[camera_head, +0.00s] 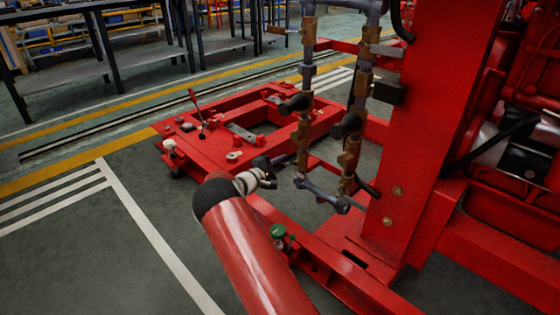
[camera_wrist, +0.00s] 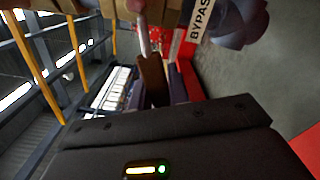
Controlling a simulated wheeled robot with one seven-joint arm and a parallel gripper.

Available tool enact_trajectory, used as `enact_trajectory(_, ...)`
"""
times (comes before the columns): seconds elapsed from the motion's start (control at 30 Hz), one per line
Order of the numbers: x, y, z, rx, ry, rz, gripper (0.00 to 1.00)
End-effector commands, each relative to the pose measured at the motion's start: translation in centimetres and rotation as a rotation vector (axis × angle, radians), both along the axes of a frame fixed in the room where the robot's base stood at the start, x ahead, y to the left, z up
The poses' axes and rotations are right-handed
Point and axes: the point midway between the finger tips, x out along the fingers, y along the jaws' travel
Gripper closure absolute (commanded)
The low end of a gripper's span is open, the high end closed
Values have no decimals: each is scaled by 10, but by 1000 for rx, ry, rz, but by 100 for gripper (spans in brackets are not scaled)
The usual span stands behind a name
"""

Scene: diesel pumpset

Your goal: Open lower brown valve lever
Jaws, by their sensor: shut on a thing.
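The brown valve lever (camera_wrist: 152,78) shows in the wrist view. Its bare metal stem (camera_wrist: 143,38) runs up to a brass-coloured valve body at the top edge. My gripper (camera_wrist: 162,95) is shut on the lever's brown end, and its dark body fills the lower part of the view. In the head view my gripper (camera_head: 268,172) is beside the lower part of the left pipe (camera_head: 302,135), which carries brass-brown fittings. The lever is too small and too hidden by the gripper to make out there.
A BYPASS label (camera_wrist: 200,18) and a dark round part (camera_wrist: 238,25) are close by. The second pipe (camera_head: 350,150) and the red column (camera_head: 425,140) stand to the right. The red base frame (camera_head: 210,150) lies behind. Open floor (camera_head: 90,270) is to the left.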

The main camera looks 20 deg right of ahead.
Motion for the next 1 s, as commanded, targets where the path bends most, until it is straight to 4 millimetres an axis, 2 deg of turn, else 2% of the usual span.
enact_trajectory(0.5,-19,-6,-27,-153,427,1,100)
enact_trajectory(1.0,-30,-10,-36,-219,607,1,100)
